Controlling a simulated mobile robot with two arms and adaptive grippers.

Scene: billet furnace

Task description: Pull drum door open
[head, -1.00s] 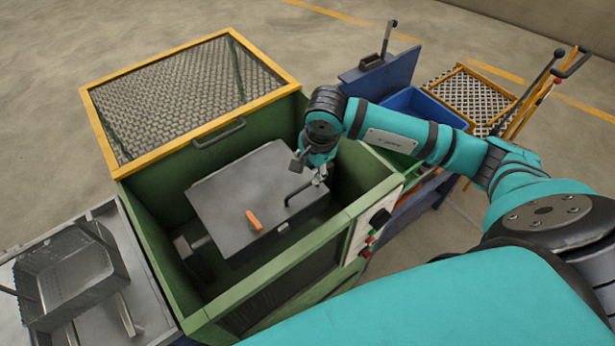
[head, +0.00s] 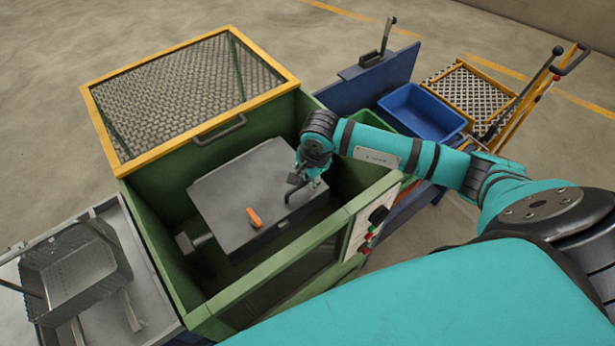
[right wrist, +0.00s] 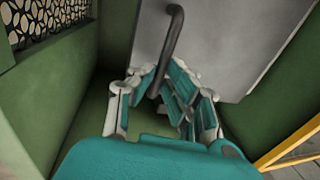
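The drum door is the flat dark grey panel (head: 250,190) of the drum inside the open green machine. It carries an orange latch (head: 254,217) and a dark bar handle (head: 301,198) at its right end. My right gripper (head: 306,180) is at this handle, inside the machine. In the right wrist view the handle (right wrist: 174,40) runs down between the spread fingers of my right gripper (right wrist: 172,88). The fingers look open around it; whether they touch it is unclear. The door lies flat against the drum. My left gripper is not in view.
The machine's yellow-framed mesh lid (head: 190,90) stands raised behind the drum. Green walls (head: 290,265) enclose the drum closely. A perforated basket (head: 75,275) stands on a bench at left. A blue bin (head: 422,110) and a trolley (head: 520,98) stand at right.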

